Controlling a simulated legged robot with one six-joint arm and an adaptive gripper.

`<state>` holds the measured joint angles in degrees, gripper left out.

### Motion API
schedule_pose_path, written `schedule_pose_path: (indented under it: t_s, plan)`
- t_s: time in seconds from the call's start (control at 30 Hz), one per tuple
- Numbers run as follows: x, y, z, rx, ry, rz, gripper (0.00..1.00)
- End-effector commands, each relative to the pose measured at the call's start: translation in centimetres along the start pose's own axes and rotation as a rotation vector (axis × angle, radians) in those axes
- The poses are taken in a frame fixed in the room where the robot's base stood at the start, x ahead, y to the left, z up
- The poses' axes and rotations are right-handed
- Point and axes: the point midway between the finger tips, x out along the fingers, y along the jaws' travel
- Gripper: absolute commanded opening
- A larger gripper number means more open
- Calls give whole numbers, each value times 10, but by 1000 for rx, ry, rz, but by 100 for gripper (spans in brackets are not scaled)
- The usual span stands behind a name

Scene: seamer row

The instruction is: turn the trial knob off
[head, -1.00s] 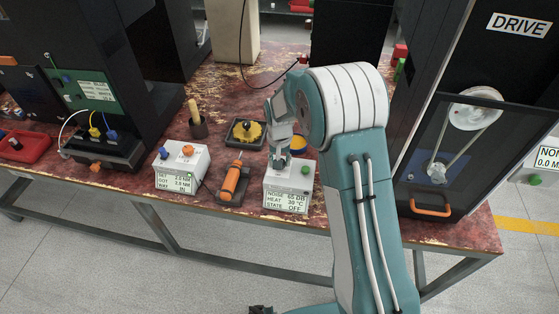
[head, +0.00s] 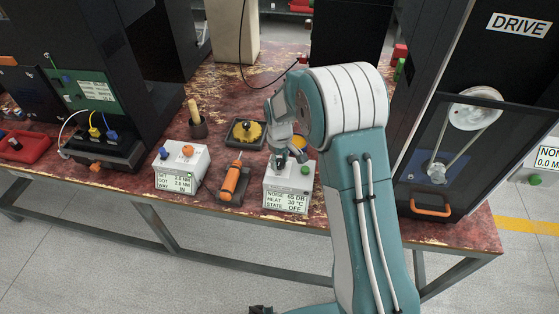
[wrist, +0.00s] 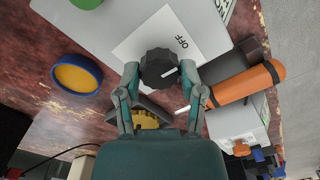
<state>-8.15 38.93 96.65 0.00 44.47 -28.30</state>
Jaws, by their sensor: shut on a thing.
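The trial knob (wrist: 158,68) is a black faceted knob with a white mark, on a white control box (head: 287,196). In the wrist view it sits between the fingertips of my gripper (wrist: 159,74), which is shut on it. The white mark points to the right, and a printed OFF label (wrist: 182,42) lies above right of the knob. In the head view my gripper (head: 281,160) is down at the top of the box and hides most of the knob. The box's front display (head: 286,200) reads NOISE 65 DB, HEAT 30 °C, STATE OFF.
A green button (head: 305,170) is on the same box. An orange-handled tool (head: 231,180) lies in a dark holder close on the left, beside another white box (head: 180,163). A blue and yellow round dish (wrist: 77,74) and a yellow gear (head: 246,132) lie behind.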

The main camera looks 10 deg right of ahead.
Motion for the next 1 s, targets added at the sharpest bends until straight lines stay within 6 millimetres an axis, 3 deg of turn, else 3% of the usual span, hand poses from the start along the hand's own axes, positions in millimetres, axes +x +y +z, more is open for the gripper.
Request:
schedule_pose_path:
  t_s: [0.63, 0.67, 0.7, 1.0]
  plan:
    - [0, 0, -2, -48, 5, 3, 4]
    - [0, 0, -2, -48, 5, 3, 65]
    - [0, 0, -2, -47, 5, 2, 82]
    - [0, 0, 0, -47, 2, 1, 85]
